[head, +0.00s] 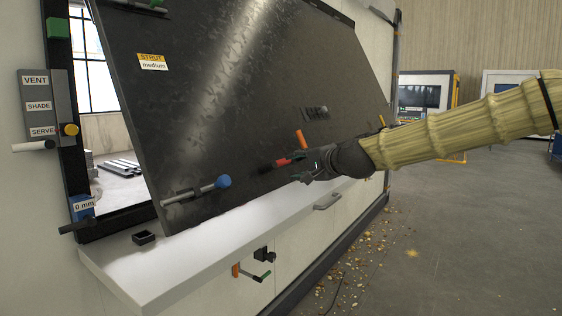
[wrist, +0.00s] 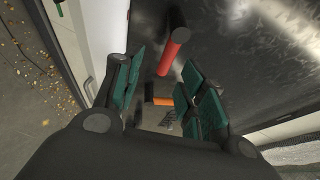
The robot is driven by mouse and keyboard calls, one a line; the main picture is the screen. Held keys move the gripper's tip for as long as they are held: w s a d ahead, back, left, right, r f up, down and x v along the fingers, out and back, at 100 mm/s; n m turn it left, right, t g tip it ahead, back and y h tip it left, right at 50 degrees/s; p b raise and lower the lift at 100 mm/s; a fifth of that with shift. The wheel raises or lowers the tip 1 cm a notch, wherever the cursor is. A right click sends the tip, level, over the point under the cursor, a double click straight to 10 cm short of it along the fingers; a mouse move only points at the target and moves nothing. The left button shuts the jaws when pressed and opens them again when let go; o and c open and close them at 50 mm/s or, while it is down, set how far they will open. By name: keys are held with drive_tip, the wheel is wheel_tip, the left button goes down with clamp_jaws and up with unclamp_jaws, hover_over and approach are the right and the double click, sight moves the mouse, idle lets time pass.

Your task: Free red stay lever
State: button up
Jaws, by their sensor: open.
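The red stay lever (head: 282,162) is a red grip on a black shaft, low on the tilted dark panel (head: 240,100). In the wrist view the red lever (wrist: 173,52) slants down from the top, its lower end showing between my fingertips. My gripper (head: 299,166) is just right of the lever in the head view. In the wrist view my gripper (wrist: 160,78) is open, with green finger pads apart. I see no clear contact with the lever, and cannot tell the exact gap.
An orange handle (head: 300,139) stands just above my gripper; an orange handle (wrist: 160,101) also shows between my fingers. A blue-knobbed rod (head: 222,182) is on the panel's lower left. A white ledge (head: 140,275) runs below the panel.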

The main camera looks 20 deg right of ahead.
sight(283, 163)
drive_tip(key=shift+w+r+p+x, duration=0.1)
drive_tip(key=shift+r+p+x, duration=0.35)
drive_tip(key=shift+x, duration=1.25)
drive_tip(key=shift+w+r+p+x, duration=0.1)
drive_tip(key=shift+p+x, duration=0.7)
drive_tip(key=shift+x, duration=0.95)
drive_tip(key=shift+w+r+p+x, duration=0.15)
drive_tip(key=shift+p+x, duration=0.45)
drive_tip(key=shift+x, duration=1.1)
drive_tip(key=shift+d, duration=0.1)
drive_tip(key=shift+c, duration=0.5)
clamp_jaws()
